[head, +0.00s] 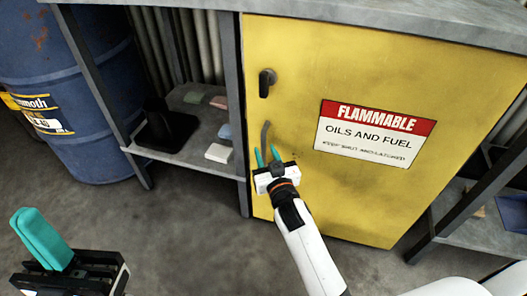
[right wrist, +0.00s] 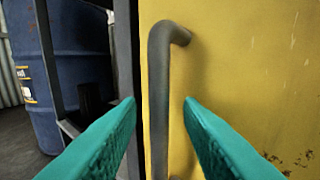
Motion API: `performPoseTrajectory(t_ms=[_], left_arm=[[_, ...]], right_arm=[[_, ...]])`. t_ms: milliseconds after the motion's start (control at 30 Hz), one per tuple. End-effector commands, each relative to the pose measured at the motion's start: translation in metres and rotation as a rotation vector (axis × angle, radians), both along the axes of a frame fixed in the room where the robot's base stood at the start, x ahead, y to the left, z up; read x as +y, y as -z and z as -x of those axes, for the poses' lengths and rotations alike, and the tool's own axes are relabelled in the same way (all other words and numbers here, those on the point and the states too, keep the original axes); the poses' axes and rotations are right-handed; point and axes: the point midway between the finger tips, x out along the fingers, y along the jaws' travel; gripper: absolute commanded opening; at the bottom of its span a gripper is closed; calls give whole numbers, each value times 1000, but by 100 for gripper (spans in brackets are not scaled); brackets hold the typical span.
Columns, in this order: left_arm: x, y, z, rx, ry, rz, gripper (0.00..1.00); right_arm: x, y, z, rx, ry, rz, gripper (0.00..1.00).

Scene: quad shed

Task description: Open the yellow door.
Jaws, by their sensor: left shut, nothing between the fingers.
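The yellow door (head: 290,60) is a cabinet front under the grey bench and looks closed. A dark latch or knob (head: 265,83) sits near its upper left edge. Below it is a grey vertical bar handle (head: 265,133), which fills the middle of the right wrist view (right wrist: 159,90). My right gripper (head: 266,155) is open at the handle's lower part. In the right wrist view its teal fingers lie left and right of the bar with gaps on both sides; whether the bar is between the tips in depth is unclear. My left gripper (head: 38,238) is shut and empty, low at left, away from the door.
A FLAMMABLE sign (head: 370,132) is on the door. Left of it, a low shelf (head: 200,150) holds a dark object (head: 165,128) and small blocks. A blue drum (head: 85,95) stands further left. A bench leg (head: 465,180) stands right of the door. The floor (head: 190,235) in front is clear.

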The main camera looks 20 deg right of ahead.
Motion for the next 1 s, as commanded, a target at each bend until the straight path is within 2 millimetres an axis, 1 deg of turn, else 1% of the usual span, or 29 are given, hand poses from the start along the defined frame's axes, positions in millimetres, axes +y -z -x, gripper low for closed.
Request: performPoseTrajectory(t_ms=[33,100,200,333,533,567,733,767,1000], left_arm=[[0,5,0,2,0,-1,0],[0,6,-1,2,0,-1,0],[0,8,-1,3,0,-1,0],[0,8,-1,4,0,-1,0],[0,8,-1,5,0,-2,0],[0,8,-1,5,0,-2,0],[0,8,-1,5,0,-2,0],[0,8,-1,6,0,-2,0],[0,8,-1,6,0,-2,0]], right_arm=[[0,2,-8,-2,-1,1,33],[0,1,-16,-1,-1,0,33],[0,1,-24,0,0,1,33],[0,0,-27,1,0,0,33],[0,0,-27,1,0,0,33],[0,0,-27,1,0,0,30],[0,0,-27,1,0,0,2],[0,0,-27,1,0,0,0],[0,0,-27,1,-1,0,0]])
